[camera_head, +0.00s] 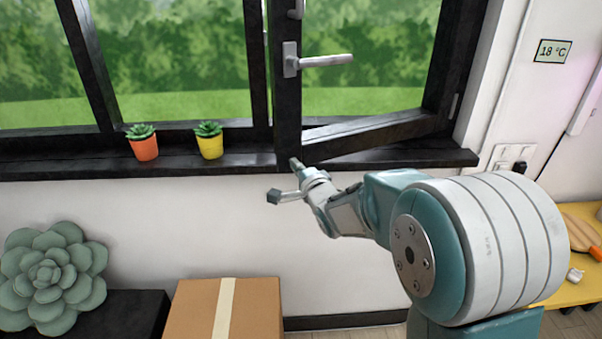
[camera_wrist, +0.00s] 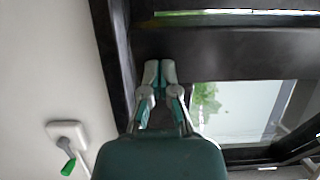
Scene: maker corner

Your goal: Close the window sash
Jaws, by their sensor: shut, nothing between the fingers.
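The window sash (camera_head: 288,105) is a dark framed pane, hinged at its right side. It stands ajar, with its free left edge swung into the room over the sill. A metal handle (camera_head: 325,60) sits on that left edge and points right. My gripper (camera_head: 296,164) is at the lower corner of the sash's free edge, just above the sill's front edge. In the wrist view my gripper (camera_wrist: 160,68) is shut and empty, with its fingertips against or very near the dark frame (camera_wrist: 205,45). I cannot tell whether they touch it.
An orange pot (camera_head: 144,148) and a yellow pot (camera_head: 210,146) with succulents stand on the dark sill (camera_head: 90,168), left of the sash. A cardboard box (camera_head: 255,310) and a large succulent (camera_head: 52,275) are below. A yellow table (camera_head: 575,293) is at the right.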

